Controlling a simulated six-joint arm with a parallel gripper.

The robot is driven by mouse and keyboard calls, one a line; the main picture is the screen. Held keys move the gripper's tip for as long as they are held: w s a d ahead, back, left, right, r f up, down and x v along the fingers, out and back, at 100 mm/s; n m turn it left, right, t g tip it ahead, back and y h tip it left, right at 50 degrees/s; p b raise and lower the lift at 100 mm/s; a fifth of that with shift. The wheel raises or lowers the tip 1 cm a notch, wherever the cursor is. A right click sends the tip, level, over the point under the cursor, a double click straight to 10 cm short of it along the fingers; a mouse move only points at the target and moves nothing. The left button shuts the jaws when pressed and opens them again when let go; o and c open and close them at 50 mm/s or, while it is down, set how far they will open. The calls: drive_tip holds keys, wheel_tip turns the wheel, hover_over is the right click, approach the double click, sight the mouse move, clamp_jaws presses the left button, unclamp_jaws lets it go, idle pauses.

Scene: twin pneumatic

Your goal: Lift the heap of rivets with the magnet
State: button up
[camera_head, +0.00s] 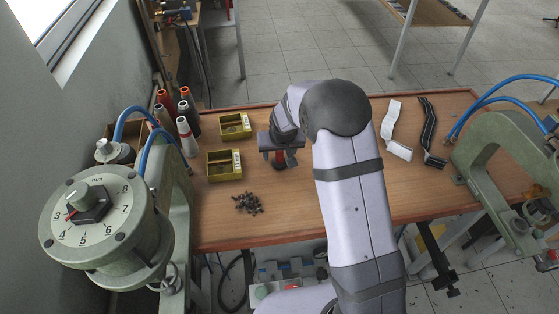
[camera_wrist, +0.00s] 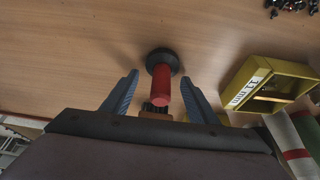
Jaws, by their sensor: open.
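The heap of dark rivets (camera_head: 248,203) lies on the wooden table, left of the arm and in front of the yellow bins. It also shows at the top right corner of the wrist view (camera_wrist: 290,6). The magnet appears to be the red-handled tool with a round black base (camera_wrist: 161,58), standing on the table; its red part shows under my gripper in the head view (camera_head: 280,158). My gripper (camera_wrist: 160,88) is open, with its two blue fingers on either side of the red handle. The rivets are apart from the magnet.
Two yellow bins (camera_head: 224,178) (camera_head: 235,137) stand left of my gripper. Several spools (camera_head: 187,136) stand at the back left. Green presses stand at the left (camera_head: 172,196) and right (camera_head: 490,150). White (camera_head: 391,122) and black (camera_head: 429,125) straps lie right of my arm.

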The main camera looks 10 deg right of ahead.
drive_tip(key=shift+c, duration=0.6)
clamp_jaws()
drive_tip(key=shift+s, duration=0.1)
